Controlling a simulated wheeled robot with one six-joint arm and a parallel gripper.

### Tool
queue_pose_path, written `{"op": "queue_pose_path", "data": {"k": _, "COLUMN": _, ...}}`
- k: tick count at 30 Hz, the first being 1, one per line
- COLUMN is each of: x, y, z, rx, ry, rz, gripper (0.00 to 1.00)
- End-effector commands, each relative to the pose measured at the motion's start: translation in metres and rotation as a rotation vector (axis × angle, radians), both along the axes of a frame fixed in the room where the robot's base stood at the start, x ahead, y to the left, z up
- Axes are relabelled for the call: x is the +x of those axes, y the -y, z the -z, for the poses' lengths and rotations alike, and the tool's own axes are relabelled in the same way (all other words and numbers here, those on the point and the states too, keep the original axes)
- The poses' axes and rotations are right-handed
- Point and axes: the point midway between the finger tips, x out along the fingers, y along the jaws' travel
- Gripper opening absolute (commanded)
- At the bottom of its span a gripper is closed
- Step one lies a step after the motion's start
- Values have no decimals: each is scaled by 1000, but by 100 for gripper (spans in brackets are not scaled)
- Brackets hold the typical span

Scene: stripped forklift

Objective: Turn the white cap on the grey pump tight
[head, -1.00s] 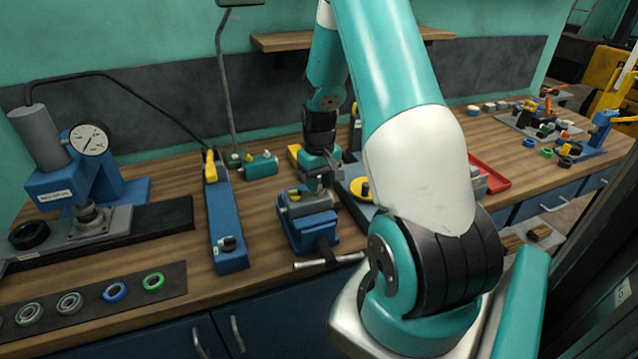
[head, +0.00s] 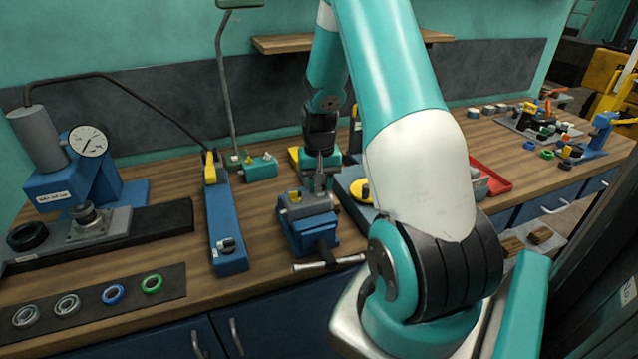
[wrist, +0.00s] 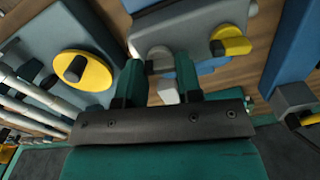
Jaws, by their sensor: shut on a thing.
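The grey pump (head: 308,206) sits in the blue vise (head: 320,243) on the bench, with a yellow part at its left. In the wrist view the pump (wrist: 190,30) lies beyond my fingers, with its yellow part (wrist: 232,42) to the right. My gripper (head: 318,181) points down at the pump from above. In the wrist view my gripper (wrist: 160,68) has its two green fingers on either side of a small pale piece, the white cap (wrist: 167,90). It is shut on the cap, which is partly hidden; I cannot tell how it seats on the pump.
A fixture with a yellow disc (head: 360,190) stands close right of the vise. A long blue tool (head: 226,225) stands to its left. A gauge press (head: 75,175) is at far left, and a red tray (head: 490,177) lies right. Bare wood lies between the blue tool and the vise.

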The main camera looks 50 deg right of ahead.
Motion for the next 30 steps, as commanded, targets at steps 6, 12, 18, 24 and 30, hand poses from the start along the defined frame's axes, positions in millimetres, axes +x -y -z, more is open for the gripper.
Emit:
{"op": "queue_pose_path", "data": {"k": 6, "x": 3, "y": 1, "z": -2, "rx": -5, "ry": 8, "rz": -2, "gripper": 40}}
{"op": "queue_pose_path", "data": {"k": 12, "x": 1, "y": 1, "z": -1, "rx": -3, "ry": 4, "rz": -1, "gripper": 58}}
{"op": "queue_pose_path", "data": {"k": 18, "x": 1, "y": 1, "z": -2, "rx": -2, "ry": 4, "rz": -1, "gripper": 58}}
{"op": "queue_pose_path", "data": {"k": 24, "x": 1, "y": 1, "z": -26, "rx": -5, "ry": 7, "rz": -1, "gripper": 58}}
{"op": "queue_pose_path", "data": {"k": 30, "x": 2, "y": 1, "z": -76, "rx": -7, "ry": 10, "rz": -1, "gripper": 58}}
